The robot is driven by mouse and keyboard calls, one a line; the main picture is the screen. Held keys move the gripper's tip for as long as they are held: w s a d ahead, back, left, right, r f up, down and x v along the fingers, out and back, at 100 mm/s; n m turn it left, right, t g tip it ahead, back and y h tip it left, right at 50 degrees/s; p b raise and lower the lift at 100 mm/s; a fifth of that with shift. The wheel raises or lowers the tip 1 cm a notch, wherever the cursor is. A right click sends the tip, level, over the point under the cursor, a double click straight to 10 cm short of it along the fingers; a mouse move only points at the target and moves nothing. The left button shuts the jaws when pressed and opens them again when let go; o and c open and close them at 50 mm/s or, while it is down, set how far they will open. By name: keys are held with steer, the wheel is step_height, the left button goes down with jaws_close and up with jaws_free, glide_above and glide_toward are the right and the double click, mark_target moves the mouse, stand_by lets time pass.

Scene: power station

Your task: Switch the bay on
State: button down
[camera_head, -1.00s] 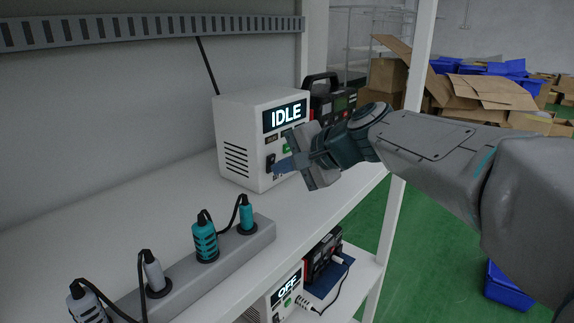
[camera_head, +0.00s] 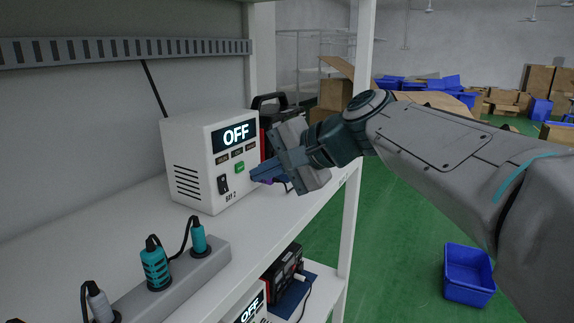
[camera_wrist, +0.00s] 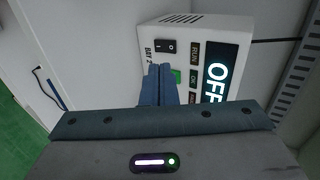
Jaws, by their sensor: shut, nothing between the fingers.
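The white bay box marked BAY 2 (camera_head: 190,160) stands on the upper shelf, and its screen (camera_head: 236,137) reads OFF. Its front has a black rocker switch (camera_head: 223,184), a green button (camera_head: 240,167) and a row of small labelled lamps that look dark. My gripper (camera_head: 254,177) is shut and empty, just right of the rocker switch and below the green button. In the wrist view the shut fingers (camera_wrist: 159,70) partly cover the green button (camera_wrist: 176,76), and the rocker (camera_wrist: 166,46) is clear of them. I cannot tell whether the fingertips touch the panel.
A black and red device (camera_head: 272,118) stands behind the box. A grey power strip (camera_head: 205,259) with teal plugs lies at the left front. A second box (camera_head: 248,306) on the lower shelf also reads OFF. A shelf post (camera_head: 357,130) stands right of my gripper.

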steer(key=v, duration=0.5)
steer(key=shift+d+r, duration=0.3)
steer(key=shift+d, duration=0.05)
steer(key=s+d+f+n+h, duration=0.1)
steer(key=s+d+f+h, duration=0.2)
steer(key=f, duration=0.7)
steer(key=s+d+f+n+g+h, duration=0.1)
steer(key=s+d+f+n+h, duration=0.1)
steer(key=s+d+f+h, duration=0.2)
steer(key=s+d+f+n+g+h, duration=0.1)
steer(key=s+d+f, duration=0.7)
steer(key=f, duration=0.8)
steer(key=d+n+h, duration=0.1)
steer(key=h, duration=0.1)
steer(key=shift+d+h, duration=0.25)
steer(key=shift+h, duration=0.05)
